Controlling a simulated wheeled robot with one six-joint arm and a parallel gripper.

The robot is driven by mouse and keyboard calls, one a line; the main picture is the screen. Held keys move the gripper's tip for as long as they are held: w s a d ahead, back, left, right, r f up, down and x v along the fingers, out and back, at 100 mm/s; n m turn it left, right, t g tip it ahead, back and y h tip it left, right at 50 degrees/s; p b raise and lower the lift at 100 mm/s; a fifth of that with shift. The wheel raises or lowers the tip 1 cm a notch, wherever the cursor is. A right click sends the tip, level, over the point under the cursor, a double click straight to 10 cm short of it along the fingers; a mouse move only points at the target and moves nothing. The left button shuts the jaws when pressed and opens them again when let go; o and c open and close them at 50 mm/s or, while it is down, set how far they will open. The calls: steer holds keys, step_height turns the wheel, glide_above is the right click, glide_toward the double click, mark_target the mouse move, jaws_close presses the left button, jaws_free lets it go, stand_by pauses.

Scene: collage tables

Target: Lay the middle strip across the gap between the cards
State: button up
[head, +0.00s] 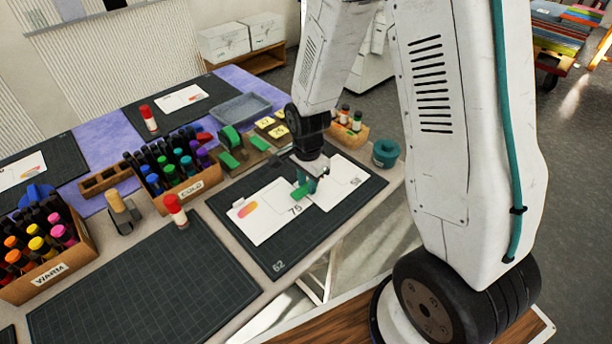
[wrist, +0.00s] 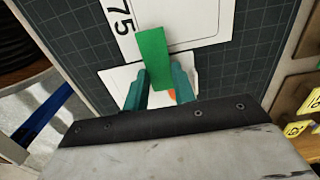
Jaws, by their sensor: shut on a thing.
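My gripper (head: 307,186) is shut on a green strip (head: 302,192), probably the middle strip. In the wrist view, the strip (wrist: 152,52) sticks out from between the teal fingers (wrist: 158,92). Two white cards lie on a dark cutting mat, a left card (head: 262,218) with an orange print and a right card (head: 342,175). In the wrist view, the strip appears over the dark gap, its far end over the card marked 75 (wrist: 195,15) and its near end over the other card (wrist: 118,84). Whether it touches them I cannot tell.
Green blocks (head: 229,160) sit on a wooden holder left of my gripper. Boxes of bottles, one marked COLD (head: 190,189) and one marked WARM (head: 50,272), and a red-capped glue stick (head: 175,210) stand left. A teal round pot (head: 386,153) stands right of the mat (head: 290,258).

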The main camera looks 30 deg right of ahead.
steer(key=shift+f, duration=0.25)
steer(key=shift+s+a, duration=0.1)
steer(key=shift+a, duration=0.05)
stand_by(0.4)
steer(key=o, duration=0.7)
steer(key=shift+r, duration=0.1)
step_height(320, 180, up, 8)
steer(key=shift+f, duration=0.2)
